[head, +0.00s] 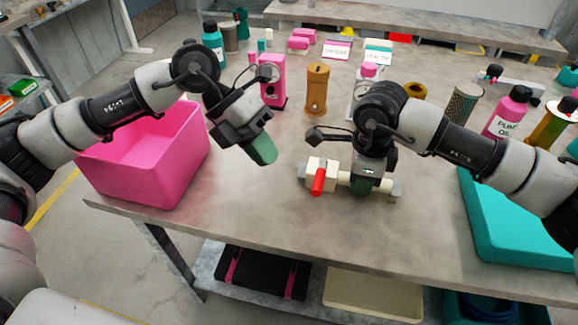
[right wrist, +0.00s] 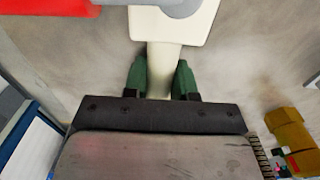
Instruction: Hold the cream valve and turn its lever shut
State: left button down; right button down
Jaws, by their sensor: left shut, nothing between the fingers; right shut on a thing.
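The cream valve (head: 325,171) lies on the table near its front edge, with a cream pipe running right to a grey end. Its red lever (head: 318,182) points toward the front edge in the head view. My right gripper (head: 363,186) is shut on the valve's pipe, to the right of the body. In the right wrist view its green fingers (right wrist: 160,78) sit on both sides of the cream pipe (right wrist: 160,68), and part of the red lever (right wrist: 45,8) shows at the top left. My left gripper (head: 263,152) is shut and empty, above the table left of the valve.
A pink bin (head: 150,165) stands at the left table end and a teal tray (head: 510,225) lies at the right. An orange-brown cylinder (head: 316,90), a pink block (head: 272,82) and several bottles stand behind. Bare tabletop lies between my left gripper and the valve.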

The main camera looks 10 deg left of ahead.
pick_arm(q)
jog(key=s+v, duration=0.1)
jog(key=v, duration=0.5)
jog(key=shift+a+r, duration=0.1)
pick_arm(e)
jog(key=c, duration=0.8)
grip_release()
